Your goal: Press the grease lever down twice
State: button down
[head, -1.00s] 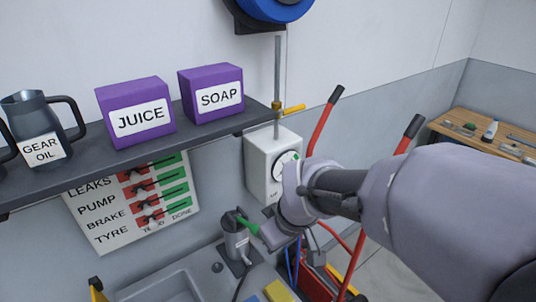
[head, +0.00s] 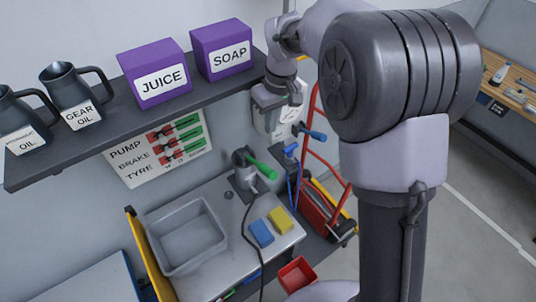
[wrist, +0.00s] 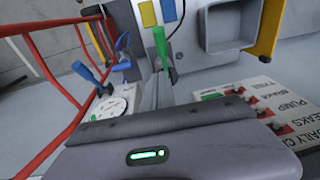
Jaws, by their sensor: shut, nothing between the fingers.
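The grease lever (head: 262,169) has a green handle and sits on a grey pump body (head: 244,180) at the back of the bench. In the head view its handle slopes down to the right. In the wrist view the green lever (wrist: 160,43) stands just beyond the fingertips. My gripper (head: 287,103) is shut and empty, above and behind the lever in the head view, in front of the white dial box. It is apart from the lever. Its fingers (wrist: 161,88) are partly hidden by the gripper body in the wrist view.
A blue-handled lever (head: 313,134) and a blue valve (head: 290,150) are right of the pump. A shelf (head: 130,117) with purple boxes and jugs is at left. A grey basin (head: 184,240), sponges (head: 261,233) and a red hand truck (head: 328,150) are nearby.

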jog(key=b, duration=0.2)
send_over(267, 166)
jog(key=w, duration=0.2)
jog(key=f, duration=1)
jog(key=shift+s, duration=0.25)
jog(key=shift+s+d+f, duration=0.1)
jog(key=shift+s+f, duration=0.35)
jog(key=shift+f, duration=0.4)
jog(key=shift+s+d+f, duration=0.1)
jog(key=shift+s+f, duration=0.3)
jog(key=shift+f, duration=0.4)
